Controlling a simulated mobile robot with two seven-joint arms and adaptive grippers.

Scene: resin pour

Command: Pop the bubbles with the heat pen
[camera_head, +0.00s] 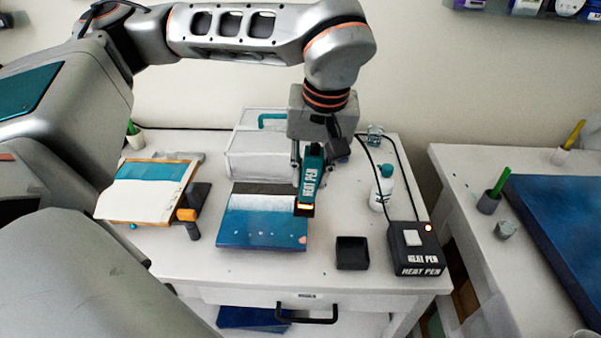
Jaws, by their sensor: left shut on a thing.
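My left gripper (312,146) points down over the white table and is shut on the heat pen (311,177), a teal body labelled HEAT PEN. The pen is upright, and its dark tip with an orange glow is over the right edge of the blue resin panel (262,228). I cannot tell whether the tip touches the panel. The panel has a white and a dark band along its far side, and a small pinkish spot near its lower right corner. I cannot make out single bubbles. The heat pen base (415,248), a black box with a lit orange lamp, stands at the right, with a cable.
A small black tray (352,252) sits between panel and base. A white bottle (381,188) stands behind. A white box with a teal handle (262,154) is at the back. A tilted board (148,192) lies left. A second table (460,190) is at right.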

